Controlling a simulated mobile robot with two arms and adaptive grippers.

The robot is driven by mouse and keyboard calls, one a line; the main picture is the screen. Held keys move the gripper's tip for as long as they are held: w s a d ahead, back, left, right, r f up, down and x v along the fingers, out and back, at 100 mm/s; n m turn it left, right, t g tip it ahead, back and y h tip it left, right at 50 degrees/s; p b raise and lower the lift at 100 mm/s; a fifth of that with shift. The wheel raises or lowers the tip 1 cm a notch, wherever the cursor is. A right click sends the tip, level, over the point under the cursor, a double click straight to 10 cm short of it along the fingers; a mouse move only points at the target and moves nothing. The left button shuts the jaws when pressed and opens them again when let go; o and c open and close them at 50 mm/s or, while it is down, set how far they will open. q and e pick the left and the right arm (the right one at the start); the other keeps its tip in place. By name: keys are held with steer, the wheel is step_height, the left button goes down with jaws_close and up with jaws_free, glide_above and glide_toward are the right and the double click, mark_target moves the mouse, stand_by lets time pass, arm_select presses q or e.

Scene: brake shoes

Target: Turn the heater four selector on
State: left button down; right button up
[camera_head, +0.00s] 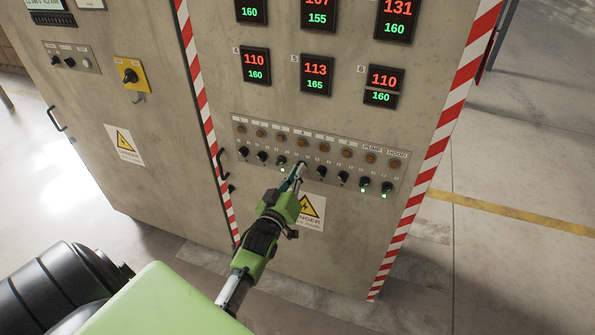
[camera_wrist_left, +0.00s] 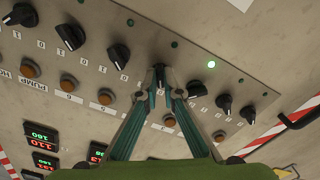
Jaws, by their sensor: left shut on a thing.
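The heater four selector (camera_head: 301,164) is a small black knob, fourth from the left in the row on the cabinet's switch panel. My left gripper (camera_head: 299,171) reaches it from below and its fingers hide part of it. In the left wrist view the fingertips (camera_wrist_left: 163,92) are shut on the knob (camera_wrist_left: 159,74), one on each side. The small green lamp (camera_wrist_left: 175,44) next to this selector is dark. My right gripper is in neither view.
Other black selectors stand close on both sides, including number three (camera_head: 281,160) and number five (camera_head: 322,172). The lamp (camera_wrist_left: 211,64) by selector three glows green. Amber lamps (camera_head: 323,148) line the panel (camera_head: 233,126). A warning sign (camera_head: 311,208) is below.

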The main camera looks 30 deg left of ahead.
arm_select(q)
steer(key=shift+m+p, duration=0.4)
steer(key=shift+m, duration=7.3)
steer(key=c, duration=2.2)
jaws_free()
steer(key=v, duration=1.2)
